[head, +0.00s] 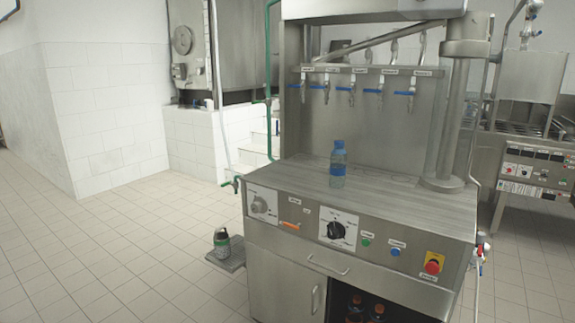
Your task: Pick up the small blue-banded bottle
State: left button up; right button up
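A small clear bottle with a blue cap and a blue band (338,165) stands upright on the steel worktop of the filling machine (290,178), left of its middle. Nothing touches it except the worktop. Neither of my grippers is in view.
Several taps with blue levers (351,94) hang above the worktop behind the bottle. A steel column (445,120) stands at the worktop's right. Knobs and an emergency button (432,267) line the front panel. A dark green container (221,242) stands on a low plate at left.

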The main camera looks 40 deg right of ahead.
aim_at(338, 163)
jog(key=i+j+z, duration=0.1)
jog(key=i+z, duration=0.15)
jog(key=i, duration=0.2)
jog(key=i+j+z, duration=0.25)
jog(key=i, duration=0.2)
jog(key=i+l+z, duration=0.15)
jog(key=z, duration=0.25)
jog(key=i+z, duration=0.35)
jog(key=i+l+z, duration=0.1)
jog(key=z, duration=0.3)
jog(key=i+j+z, duration=0.1)
jog(key=i+z, duration=0.3)
jog(key=k, duration=0.1)
